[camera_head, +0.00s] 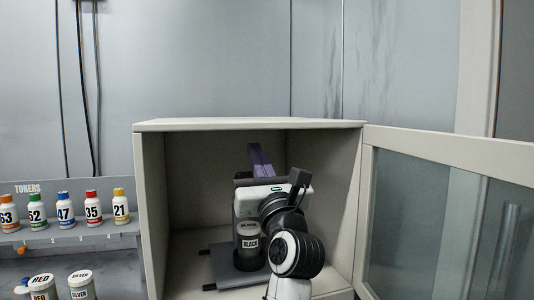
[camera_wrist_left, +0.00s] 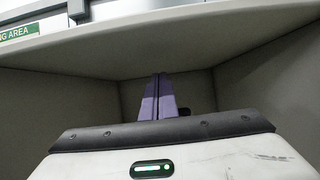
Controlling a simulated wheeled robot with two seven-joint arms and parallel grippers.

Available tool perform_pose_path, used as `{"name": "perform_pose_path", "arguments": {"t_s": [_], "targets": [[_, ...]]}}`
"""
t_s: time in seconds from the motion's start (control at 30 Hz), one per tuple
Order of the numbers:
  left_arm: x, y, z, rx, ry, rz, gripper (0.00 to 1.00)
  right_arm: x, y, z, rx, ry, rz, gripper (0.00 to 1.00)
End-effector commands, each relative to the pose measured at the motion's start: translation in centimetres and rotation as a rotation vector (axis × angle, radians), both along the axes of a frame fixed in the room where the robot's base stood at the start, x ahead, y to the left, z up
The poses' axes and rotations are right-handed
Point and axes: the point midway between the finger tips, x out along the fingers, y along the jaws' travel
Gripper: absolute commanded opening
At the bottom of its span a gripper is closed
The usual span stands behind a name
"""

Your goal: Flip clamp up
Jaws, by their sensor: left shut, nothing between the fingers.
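My left gripper (camera_head: 254,147) reaches into the open cabinet, fingers pointing to the back and slightly up. Its purple fingers are together, with nothing between them; they also show in the left wrist view (camera_wrist_left: 159,78). A can labelled BLACK (camera_head: 249,243) stands upright on a dark grey plate (camera_head: 223,263) in the cabinet, below and in front of the gripper. My wrist and forearm cover much of the space right of the can. I cannot make out a clamp; a small dark piece (camera_wrist_left: 184,112) shows just right of the fingers in the left wrist view. My right gripper is out of view.
The cabinet (camera_head: 150,205) has side walls and a top close around my left arm. Its glass door (camera_head: 440,225) stands open at the right. At the left, a shelf (camera_head: 75,237) holds several numbered toner bottles, with RED (camera_head: 42,288) and SILVER (camera_head: 82,286) cans below.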

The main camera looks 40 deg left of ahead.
Motion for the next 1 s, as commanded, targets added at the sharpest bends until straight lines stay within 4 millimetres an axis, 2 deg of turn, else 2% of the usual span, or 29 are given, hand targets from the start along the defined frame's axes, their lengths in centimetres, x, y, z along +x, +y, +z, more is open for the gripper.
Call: {"name": "perform_pose_path", "arguments": {"t_s": [0.03, 0.13, 1.0], "targets": [[0.29, 0.40, 1.04, 0.000, 0.001, 0.000, 0.00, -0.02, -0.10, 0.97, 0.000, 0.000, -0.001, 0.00], [0.61, 0.90, 1.28, -0.001, 0.001, -0.001, 0.00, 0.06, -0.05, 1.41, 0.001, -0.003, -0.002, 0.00], [0.78, 0.96, 1.23, 0.001, 0.000, -0.003, 0.00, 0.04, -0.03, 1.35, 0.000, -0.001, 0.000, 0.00]]}}
